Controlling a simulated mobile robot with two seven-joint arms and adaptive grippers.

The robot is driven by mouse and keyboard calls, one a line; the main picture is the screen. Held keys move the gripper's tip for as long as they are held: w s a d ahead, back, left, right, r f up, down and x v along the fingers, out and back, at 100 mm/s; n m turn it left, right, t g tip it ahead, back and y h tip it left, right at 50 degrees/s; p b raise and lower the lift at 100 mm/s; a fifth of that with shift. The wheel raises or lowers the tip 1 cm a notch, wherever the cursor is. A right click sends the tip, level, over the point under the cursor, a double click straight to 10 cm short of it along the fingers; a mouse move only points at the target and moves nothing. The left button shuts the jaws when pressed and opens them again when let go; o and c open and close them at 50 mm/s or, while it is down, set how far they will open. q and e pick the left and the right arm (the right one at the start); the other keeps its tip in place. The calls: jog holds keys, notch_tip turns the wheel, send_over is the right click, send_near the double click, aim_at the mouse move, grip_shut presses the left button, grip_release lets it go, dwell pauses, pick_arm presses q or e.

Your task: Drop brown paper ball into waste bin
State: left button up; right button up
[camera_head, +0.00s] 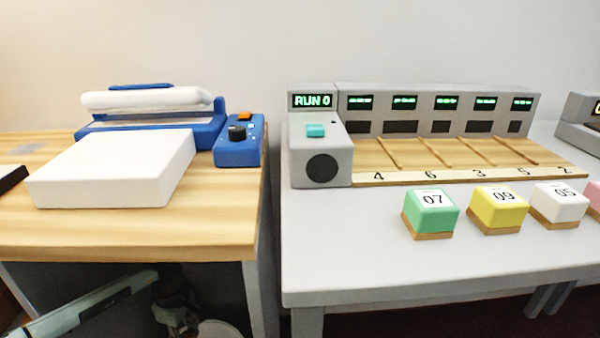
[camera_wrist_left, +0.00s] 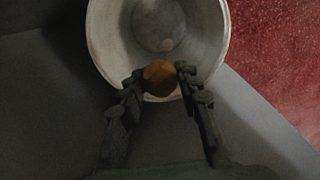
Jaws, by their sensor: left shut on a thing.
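The brown paper ball (camera_wrist_left: 160,79) sits between the fingertips of my left gripper (camera_wrist_left: 158,77) in the left wrist view. My left gripper is shut on it. The round, pale waste bin (camera_wrist_left: 103,38) is beyond the fingers, and the ball overlaps its near rim in this view. I cannot tell how high the ball is above the bin. In the head view my left gripper (camera_head: 178,310) is low, in the dark below the wooden table, with a pale curved edge of the bin (camera_head: 218,329) beside it. The ball is hidden there. My right gripper is not in view.
The wooden table (camera_head: 225,235) above my left arm holds a white block (camera_head: 115,168) and a blue device (camera_head: 238,148). To the right, a grey table (camera_head: 350,260) carries a sorter (camera_head: 321,155) and several coloured blocks. Reddish floor (camera_wrist_left: 275,50) lies right of the bin.

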aim_at(186, 333)
pick_arm(q)
jog(key=o, duration=0.7)
jog(key=shift+o, duration=0.2)
notch_tip(186, 333, up, 11)
jog(key=shift+f, duration=0.2)
jog(key=shift+r, duration=0.75)
